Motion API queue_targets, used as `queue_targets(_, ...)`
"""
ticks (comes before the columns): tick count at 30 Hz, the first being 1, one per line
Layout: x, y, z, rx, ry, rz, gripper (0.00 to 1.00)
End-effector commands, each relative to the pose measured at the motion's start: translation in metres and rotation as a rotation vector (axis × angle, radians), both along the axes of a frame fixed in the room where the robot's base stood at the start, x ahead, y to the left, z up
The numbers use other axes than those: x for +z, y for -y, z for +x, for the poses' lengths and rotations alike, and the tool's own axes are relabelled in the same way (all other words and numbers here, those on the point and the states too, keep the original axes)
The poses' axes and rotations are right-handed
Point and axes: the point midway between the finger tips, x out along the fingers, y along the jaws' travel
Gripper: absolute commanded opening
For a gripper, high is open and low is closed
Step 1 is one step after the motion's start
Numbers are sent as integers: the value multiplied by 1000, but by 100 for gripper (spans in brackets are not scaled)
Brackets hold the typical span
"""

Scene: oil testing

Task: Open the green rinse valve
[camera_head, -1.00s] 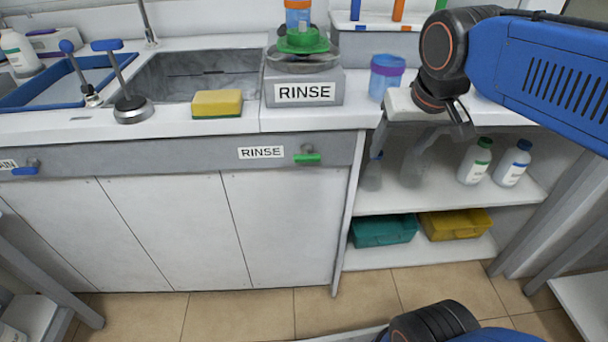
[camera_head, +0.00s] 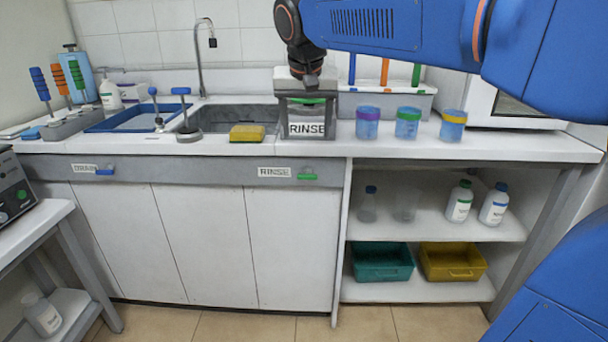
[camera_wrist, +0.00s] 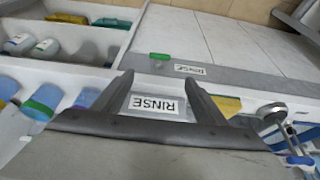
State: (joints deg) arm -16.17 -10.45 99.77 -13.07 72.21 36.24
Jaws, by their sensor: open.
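The green rinse valve (camera_head: 307,177) is a small handle on the grey front panel, right of a RINSE label (camera_head: 274,172). Its handle lies level across the panel. In the wrist view the green handle (camera_wrist: 159,57) is beyond the fingertips, near the panel's RINSE label (camera_wrist: 190,70). My gripper (camera_head: 307,88) is over the RINSE stand on the counter, above and apart from the valve. In the wrist view its two fingers (camera_wrist: 158,78) are spread with nothing held, and the stand's RINSE sign (camera_wrist: 153,104) shows between them.
A blue-handled valve (camera_head: 105,171) is on the panel's left. A yellow sponge (camera_head: 247,133) lies left of the stand (camera_head: 308,130). Several lidded cups, including a purple-lidded one (camera_head: 367,122), stand to its right. The space before the cabinet doors (camera_head: 205,240) looks clear.

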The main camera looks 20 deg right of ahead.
Motion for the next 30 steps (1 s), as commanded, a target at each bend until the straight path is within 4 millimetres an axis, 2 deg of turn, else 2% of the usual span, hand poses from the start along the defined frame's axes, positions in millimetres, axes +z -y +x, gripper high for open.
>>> queue_targets(21,-115,15,44,1,-3,0,66)
queue_targets(30,-145,19,56,1,-1,0,66)
